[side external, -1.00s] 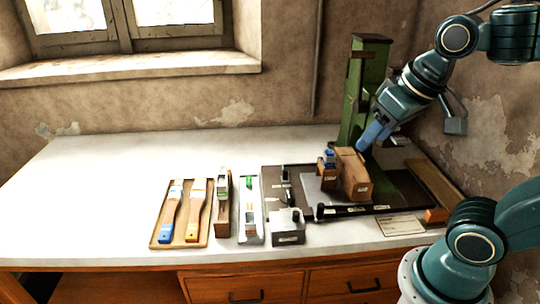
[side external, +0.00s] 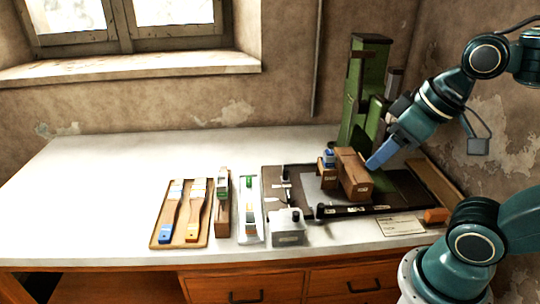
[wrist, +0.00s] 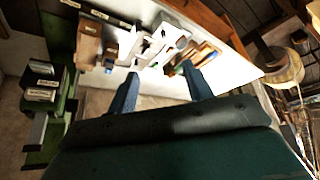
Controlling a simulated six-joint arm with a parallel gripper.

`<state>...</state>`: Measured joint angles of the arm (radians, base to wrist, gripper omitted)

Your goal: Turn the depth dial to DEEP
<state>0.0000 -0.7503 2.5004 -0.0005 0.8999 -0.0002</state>
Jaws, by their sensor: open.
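My gripper (side external: 374,162) is open and empty, with its blue fingers pointing down and left beside the brown wooden block on the press bed. Both fingers show apart in the wrist view (wrist: 163,82). A grey box with a small black knob (side external: 288,228) stands at the front edge of the bed, apart from my gripper. I cannot tell whether that knob is the depth dial, and I cannot read any DEEP mark. The green press column (side external: 362,95) stands behind my gripper; black labelled blocks (wrist: 42,95) show beside green parts at the left of the wrist view.
The wooden block (side external: 352,175) and a smaller block sit on the dark bed (side external: 275,180). A black bar with knobs runs along its front. A tray with two brushes (side external: 160,240) and narrow holders stand left. A white card (side external: 400,225) lies front right. The table's left is clear.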

